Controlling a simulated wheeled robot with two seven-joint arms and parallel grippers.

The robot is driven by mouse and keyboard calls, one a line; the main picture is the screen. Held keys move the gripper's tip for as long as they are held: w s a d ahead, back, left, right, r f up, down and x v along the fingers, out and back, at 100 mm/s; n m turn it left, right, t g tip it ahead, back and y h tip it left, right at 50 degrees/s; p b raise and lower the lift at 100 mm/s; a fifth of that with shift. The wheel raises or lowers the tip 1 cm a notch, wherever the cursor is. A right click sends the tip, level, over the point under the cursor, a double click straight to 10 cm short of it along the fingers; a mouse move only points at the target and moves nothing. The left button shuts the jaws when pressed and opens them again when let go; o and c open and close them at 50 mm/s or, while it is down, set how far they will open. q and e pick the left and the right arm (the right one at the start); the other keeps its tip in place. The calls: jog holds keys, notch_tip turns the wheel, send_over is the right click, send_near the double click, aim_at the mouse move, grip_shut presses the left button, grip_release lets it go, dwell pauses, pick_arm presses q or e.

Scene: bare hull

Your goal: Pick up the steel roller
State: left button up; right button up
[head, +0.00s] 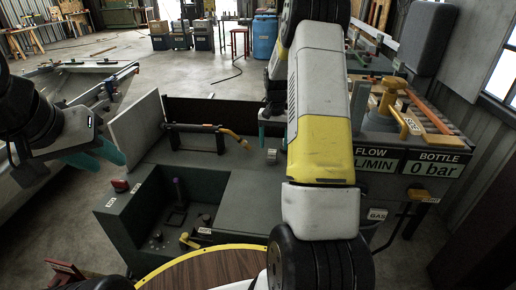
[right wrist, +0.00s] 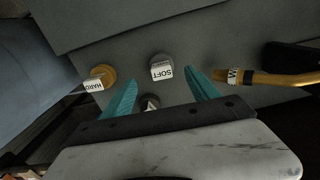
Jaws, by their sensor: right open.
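A small grey, steel-looking roller with a white SOFT label (right wrist: 161,67) stands on the grey deck in the right wrist view. It also shows as a small grey cylinder in the head view (head: 271,157). A brass-coloured roller labelled HARD (right wrist: 100,77) stands to its left in the wrist view. My right gripper (right wrist: 161,80) is open, with its teal fingers either side of the grey roller's line and the roller just beyond the tips. I cannot tell whether they touch it. My left gripper (head: 100,160) is open and empty at the left.
A third small labelled piece (right wrist: 150,102) shows between my right fingers, partly hidden. A brass-necked torch (head: 232,135) lies on the deck nearby. A control box (head: 400,160) stands at the right. A sunken bay with switches (head: 175,212) lies nearer me.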

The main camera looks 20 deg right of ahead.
aim_at(272, 150)
jog(key=f, duration=0.6)
jog(key=shift+a, duration=0.25)
jog(key=shift+r, duration=0.1)
grip_shut()
jog(key=shift+r, duration=0.1)
